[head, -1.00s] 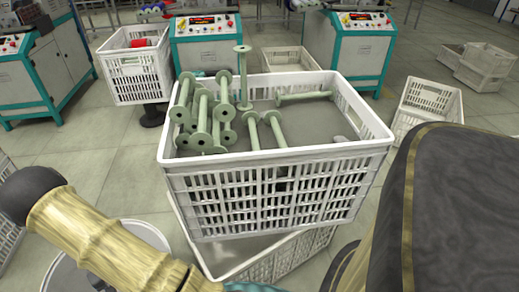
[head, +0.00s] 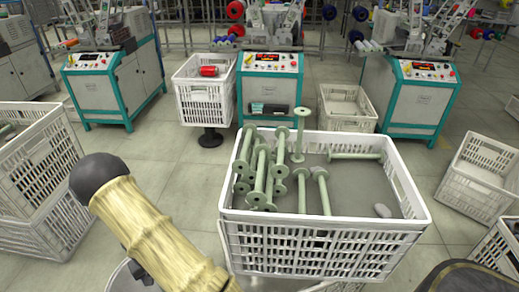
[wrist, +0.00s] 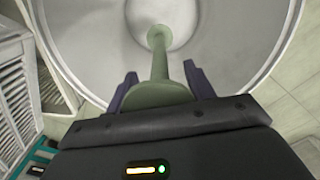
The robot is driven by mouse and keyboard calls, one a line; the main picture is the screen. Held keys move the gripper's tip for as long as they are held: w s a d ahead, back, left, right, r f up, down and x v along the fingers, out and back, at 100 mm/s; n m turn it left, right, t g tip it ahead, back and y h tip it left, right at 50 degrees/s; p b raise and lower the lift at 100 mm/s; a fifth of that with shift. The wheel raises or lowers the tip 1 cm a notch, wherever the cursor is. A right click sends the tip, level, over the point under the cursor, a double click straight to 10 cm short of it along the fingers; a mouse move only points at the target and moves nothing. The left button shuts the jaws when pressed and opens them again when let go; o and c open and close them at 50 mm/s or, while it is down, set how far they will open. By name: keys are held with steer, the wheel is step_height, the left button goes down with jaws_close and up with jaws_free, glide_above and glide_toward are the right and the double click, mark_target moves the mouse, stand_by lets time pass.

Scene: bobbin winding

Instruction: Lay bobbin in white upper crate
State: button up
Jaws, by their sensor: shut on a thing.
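In the wrist view my gripper (wrist: 160,84) has its two dark fingers on either side of a pale green bobbin (wrist: 160,66). The bobbin points away from the wrist, its far end over a round, pale bowl-like container (wrist: 235,45). My gripper and the held bobbin do not show in the head view. A white slatted crate (head: 322,228) stands in the middle right of the head view, with several green bobbins (head: 262,180) inside. Most lie or lean at its left, one (head: 299,140) stands upright, and one (head: 355,156) lies along the back.
The crate's right floor is mostly bare, with a small grey lump (head: 382,211). Stacked white crates (head: 40,175) stand at the left. A raised crate (head: 203,102) holds a red spool (head: 208,71). Teal-edged machines (head: 268,90) stand behind. Another crate (head: 485,172) is at the right.

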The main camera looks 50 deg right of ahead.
step_height(320, 180, up, 48)
steer(key=n+p, duration=0.2)
steer(key=p, duration=4.2)
steer(key=shift+s+n+p, duration=0.3)
steer(key=shift+s+p, duration=0.05)
steer(key=shift+p, duration=0.05)
steer(key=shift+f, duration=0.1)
